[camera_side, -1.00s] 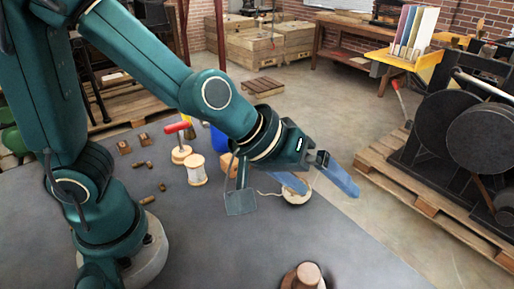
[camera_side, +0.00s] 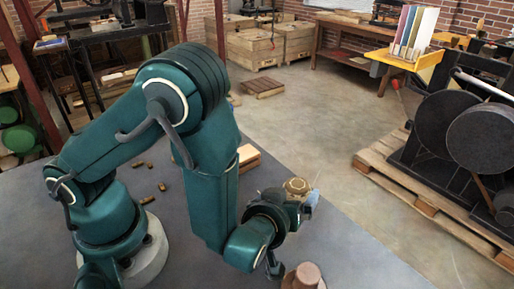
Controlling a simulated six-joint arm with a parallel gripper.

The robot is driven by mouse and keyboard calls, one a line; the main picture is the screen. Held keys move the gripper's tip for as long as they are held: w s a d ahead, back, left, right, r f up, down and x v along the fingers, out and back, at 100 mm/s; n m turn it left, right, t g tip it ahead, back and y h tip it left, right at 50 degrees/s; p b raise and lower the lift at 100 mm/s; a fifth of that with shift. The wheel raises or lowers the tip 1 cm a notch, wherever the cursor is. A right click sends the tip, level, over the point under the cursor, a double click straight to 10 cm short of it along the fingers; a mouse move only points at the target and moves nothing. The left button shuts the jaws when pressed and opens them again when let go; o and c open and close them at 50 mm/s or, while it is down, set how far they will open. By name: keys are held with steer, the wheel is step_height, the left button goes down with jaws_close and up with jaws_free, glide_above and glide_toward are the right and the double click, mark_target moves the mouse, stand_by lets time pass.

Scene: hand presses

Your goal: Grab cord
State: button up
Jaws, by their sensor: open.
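A small round tan piece (camera_side: 297,187) sits on the grey table just behind my gripper. A thin pale strand, which looks like the cord (camera_side: 316,181), shows beside its right side; most of it is hidden. My gripper (camera_side: 311,200) is open and points away from the camera, close in front of the round piece. One blue finger shows at its right end; the other finger is mostly hidden. I cannot tell whether the fingers touch the cord.
A brown knob-like piece (camera_side: 304,276) stands at the front edge, near my wrist. A wooden block (camera_side: 248,157) lies behind my arm. Several small brown cylinders (camera_side: 147,200) lie at left. A black press (camera_side: 455,130) stands on a pallet (camera_side: 430,205) at right, beyond bare floor.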

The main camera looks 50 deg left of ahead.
mark_target(293, 192)
steer(key=shift+x, duration=1.65)
steer(key=c, duration=1.4)
